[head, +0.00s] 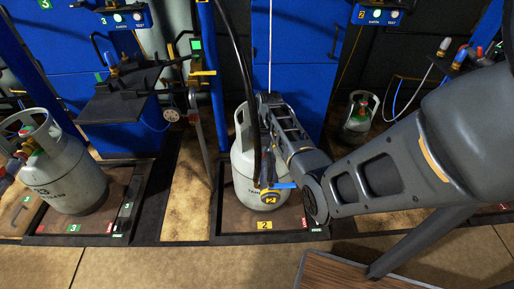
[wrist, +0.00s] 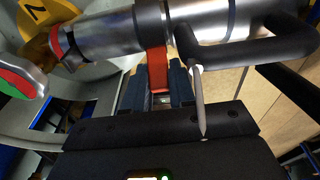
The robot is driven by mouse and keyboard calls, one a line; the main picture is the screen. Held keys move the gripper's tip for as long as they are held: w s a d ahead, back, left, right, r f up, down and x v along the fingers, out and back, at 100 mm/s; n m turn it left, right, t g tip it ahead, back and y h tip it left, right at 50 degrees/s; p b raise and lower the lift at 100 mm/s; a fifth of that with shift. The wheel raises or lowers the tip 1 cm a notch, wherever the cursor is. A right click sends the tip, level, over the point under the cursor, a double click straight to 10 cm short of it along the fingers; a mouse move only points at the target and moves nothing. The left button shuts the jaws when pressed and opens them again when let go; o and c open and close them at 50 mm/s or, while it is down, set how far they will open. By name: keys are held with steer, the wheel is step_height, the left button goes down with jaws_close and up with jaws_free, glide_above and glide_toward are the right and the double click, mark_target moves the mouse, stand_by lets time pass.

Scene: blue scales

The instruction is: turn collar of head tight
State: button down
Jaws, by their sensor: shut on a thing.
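In the wrist view the filling head (wrist: 108,36) is a silver metal cylinder across the top, with a black hose or handle at its right. A red tab (wrist: 157,68) hangs from its collar (wrist: 152,24). My gripper (wrist: 157,88) has its two dark blue fingers closed around this tab. A yellow disc marked 2 (wrist: 36,48) and a red and green valve wheel (wrist: 18,78) are at the left. In the head view the grey cylinder (head: 243,170) stands upright on scale 2 (head: 230,228), partly hidden by my arm. The head's threads are not visible.
Another grey cylinder (head: 68,175) stands on scale 3 (head: 50,225) at the left. A smaller cylinder (head: 358,120) stands behind my arm. A black hose (head: 240,60) runs down to the head. A brown board edge (head: 340,272) is at the front.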

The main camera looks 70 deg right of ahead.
steer(key=c, duration=1)
jaws_free()
steer(key=shift+s+d+r+p, duration=0.1)
steer(key=shift+s+r+p, duration=0.1)
steer(key=shift+r, duration=1.1)
steer(key=shift+s+d+r+p, duration=0.15)
steer(key=shift+r+p, duration=0.1)
steer(key=shift+r, duration=1)
steer(key=shift+s+a+r+p, duration=0.1)
steer(key=shift+s+r+p, duration=0.1)
steer(key=shift+r, duration=1.1)
steer(key=shift+c, duration=0.2)
